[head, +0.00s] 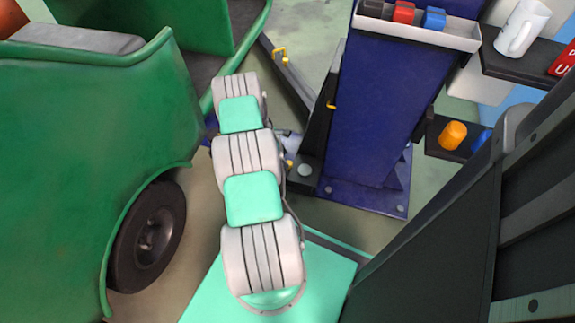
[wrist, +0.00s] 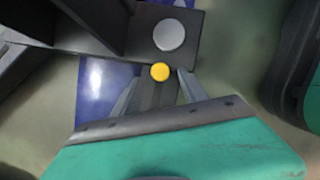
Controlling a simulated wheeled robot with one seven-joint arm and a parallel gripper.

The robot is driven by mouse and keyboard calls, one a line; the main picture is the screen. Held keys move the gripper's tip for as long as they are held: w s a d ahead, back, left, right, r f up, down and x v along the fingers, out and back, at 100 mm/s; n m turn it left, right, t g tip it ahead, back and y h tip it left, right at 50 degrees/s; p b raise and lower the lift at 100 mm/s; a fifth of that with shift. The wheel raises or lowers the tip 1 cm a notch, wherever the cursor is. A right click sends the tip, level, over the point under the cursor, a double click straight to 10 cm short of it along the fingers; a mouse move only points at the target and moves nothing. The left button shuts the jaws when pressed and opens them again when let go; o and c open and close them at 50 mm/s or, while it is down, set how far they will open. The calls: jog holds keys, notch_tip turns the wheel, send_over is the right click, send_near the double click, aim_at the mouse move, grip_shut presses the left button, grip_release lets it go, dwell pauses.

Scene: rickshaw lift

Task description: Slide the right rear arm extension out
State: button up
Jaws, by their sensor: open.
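The black lift arm (head: 302,150) reaches out low from the blue column, with a round grey pad (head: 305,170) at its end. In the wrist view its dark end plate carries the same grey pad (wrist: 169,36) and a round yellow knob (wrist: 160,72) at its edge. A bit of yellow knob (head: 289,163) shows beside my arm in the head view. My gripper (wrist: 159,84) is open, its fingers pointing at the knob from either side. I cannot tell whether they touch it. In the head view my arm mostly hides the gripper.
The green rickshaw (head: 90,130) with its black wheel (head: 148,235) stands close on the left. The blue column (head: 385,110) stands right of the arm. Another dark lift arm (head: 290,80) with a yellow handle (head: 279,53) lies farther back. Shelves (head: 530,65) are at upper right.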

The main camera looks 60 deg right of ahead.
aim_at(289, 163)
jog(key=b+x, duration=0.1)
jog(key=x, duration=0.3)
jog(key=shift+f, duration=0.2)
jog(key=shift+c, duration=0.5)
grip_shut()
dwell(0.7)
